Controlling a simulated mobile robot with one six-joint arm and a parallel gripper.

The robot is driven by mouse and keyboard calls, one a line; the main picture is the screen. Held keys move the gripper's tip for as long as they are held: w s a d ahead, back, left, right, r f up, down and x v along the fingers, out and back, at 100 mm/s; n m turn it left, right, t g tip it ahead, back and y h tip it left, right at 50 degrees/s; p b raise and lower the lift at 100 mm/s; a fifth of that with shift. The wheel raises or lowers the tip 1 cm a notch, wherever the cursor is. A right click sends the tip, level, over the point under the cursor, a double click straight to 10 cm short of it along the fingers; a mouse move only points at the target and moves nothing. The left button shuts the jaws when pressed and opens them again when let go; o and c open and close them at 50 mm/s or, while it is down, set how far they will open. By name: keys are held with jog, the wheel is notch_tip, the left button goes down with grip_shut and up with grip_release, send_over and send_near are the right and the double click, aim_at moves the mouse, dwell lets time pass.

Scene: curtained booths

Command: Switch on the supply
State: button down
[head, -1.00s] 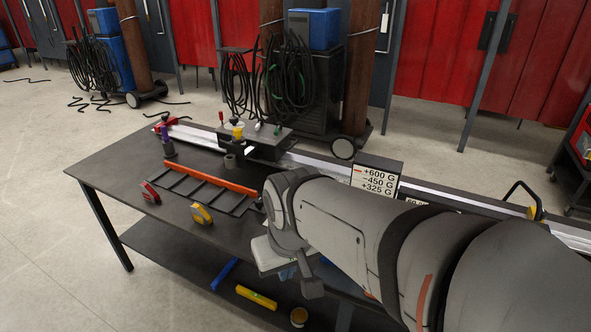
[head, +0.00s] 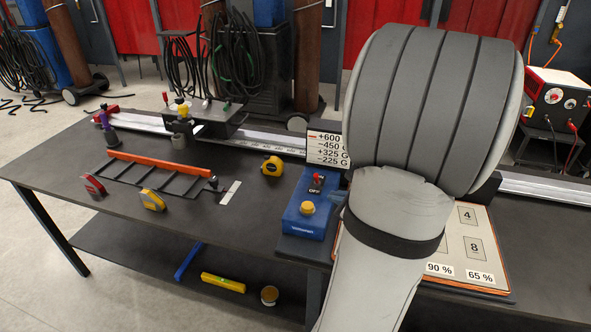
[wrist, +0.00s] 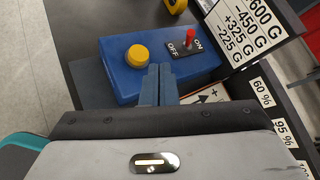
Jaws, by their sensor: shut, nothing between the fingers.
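A blue box (head: 303,232) stands on the table, with a yellow round button (head: 307,208) and a red-tipped toggle switch (head: 318,178) on a black plate marked OFF. In the wrist view the box (wrist: 118,75), the yellow button (wrist: 137,56) and the red toggle (wrist: 189,36) show clearly. The toggle stands between the words OFF and ON; I cannot tell which way it leans. My gripper (wrist: 159,70) is shut and empty. Its fingertips appear over the box's near edge, below and left of the toggle; contact is unclear. In the head view my arm hides most of it.
A sign (head: 325,147) with numbers stands behind the box. A board with percent labels (head: 497,283) lies to the right, partly behind my arm. A yellow tape measure (head: 272,166) and a slotted dark rack (head: 150,180) lie left. A red unit with dials (head: 558,98) stands back right.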

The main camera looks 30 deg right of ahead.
jog(key=d+m, duration=0.1)
jog(key=s+d+h, duration=0.1)
jog(key=s+d+f+m+h, duration=0.1)
jog(key=d, duration=0.1)
jog(key=shift+d+m, duration=0.1)
jog(key=shift+m, duration=0.2)
jog(key=shift+w, duration=0.15)
send_near(318, 182)
jog(key=f, duration=0.1)
jog(key=w+d+f+b, duration=0.1)
jog(key=f, duration=0.1)
jog(key=shift+w, duration=0.2)
jog(key=shift+w+a+r+p, duration=0.1)
jog(key=shift+w+r+p, duration=0.15)
jog(key=shift+w, duration=0.35)
jog(key=shift+w+a+r+p, duration=0.1)
jog(key=shift+w+r, duration=0.1)
jog(key=shift+w, duration=0.35)
jog(key=shift+w+r, duration=0.1)
jog(key=shift+w, duration=0.4)
